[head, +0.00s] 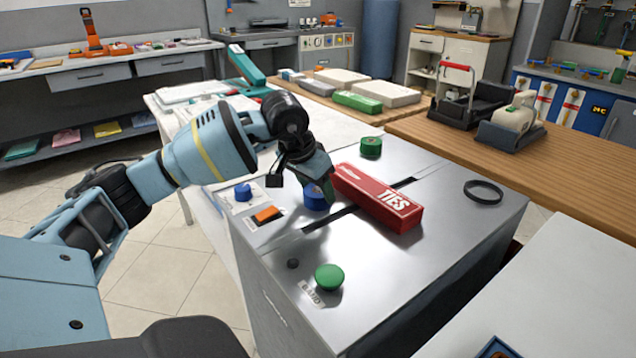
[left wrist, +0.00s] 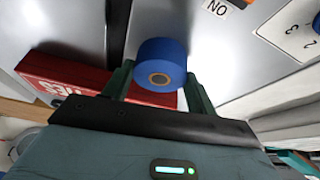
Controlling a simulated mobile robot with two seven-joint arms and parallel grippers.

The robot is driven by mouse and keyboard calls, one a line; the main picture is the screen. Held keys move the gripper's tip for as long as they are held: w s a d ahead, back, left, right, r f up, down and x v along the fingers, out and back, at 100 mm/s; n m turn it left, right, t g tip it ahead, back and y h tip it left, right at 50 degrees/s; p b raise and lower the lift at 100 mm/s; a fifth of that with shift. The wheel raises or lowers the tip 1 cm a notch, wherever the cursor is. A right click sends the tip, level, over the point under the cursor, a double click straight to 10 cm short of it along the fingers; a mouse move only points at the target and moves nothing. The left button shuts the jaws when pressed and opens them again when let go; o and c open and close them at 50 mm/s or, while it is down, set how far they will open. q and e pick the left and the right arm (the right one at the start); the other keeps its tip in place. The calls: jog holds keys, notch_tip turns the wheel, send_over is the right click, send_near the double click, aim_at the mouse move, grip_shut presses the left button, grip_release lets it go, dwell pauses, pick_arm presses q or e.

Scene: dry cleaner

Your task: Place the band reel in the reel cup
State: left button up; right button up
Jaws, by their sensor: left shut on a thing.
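My left gripper (head: 314,180) is shut on the blue band reel (head: 315,199), low over the steel machine top, left of the red box. In the left wrist view the reel (left wrist: 160,58) sits between the two green fingers, its tan core facing the camera. I cannot tell whether it touches the steel. A black ring (head: 484,184), which looks like the reel cup, stands on the machine top at the right. It appears empty and is well apart from my gripper. My right gripper is not in view.
The red TIES box (head: 385,195) lies between the reel and the black ring. Green knobs (head: 329,277) (head: 371,146), a blue knob (head: 243,192) and an orange switch (head: 268,214) stand on the steel top (head: 400,262). Bare steel surrounds the ring.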

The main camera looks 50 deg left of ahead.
aim_at(316, 190)
pick_arm(q)
jog(key=shift+c, duration=1.3)
jog(key=shift+r, duration=0.85)
notch_tip(316, 190, up, 2)
jog(key=shift+r+p, duration=0.15)
jog(key=shift+p, duration=0.3)
jog(key=s+a, duration=0.1)
jog(key=s, duration=0.2)
jog(key=s+a+b, duration=0.1)
jog(key=s, duration=0.2)
jog(key=s+a, duration=0.2)
jog(key=s, duration=0.1)
jog(key=shift+s+r+b, duration=0.15)
jog(key=shift+b, duration=0.15)
jog(key=shift+s+a+r, duration=0.15)
jog(key=shift+s+a, duration=0.05)
jog(key=shift+s, duration=0.4)
jog(key=shift+s+a+r, duration=0.1)
jog(key=shift+s+a, duration=0.1)
jog(key=shift+s, duration=0.4)
jog(key=shift+s+a+r, duration=0.1)
jog(key=shift+s+a, duration=0.2)
jog(key=shift+s, duration=0.5)
jog(key=shift+s+a, duration=0.3)
jog(key=shift+s, duration=0.45)
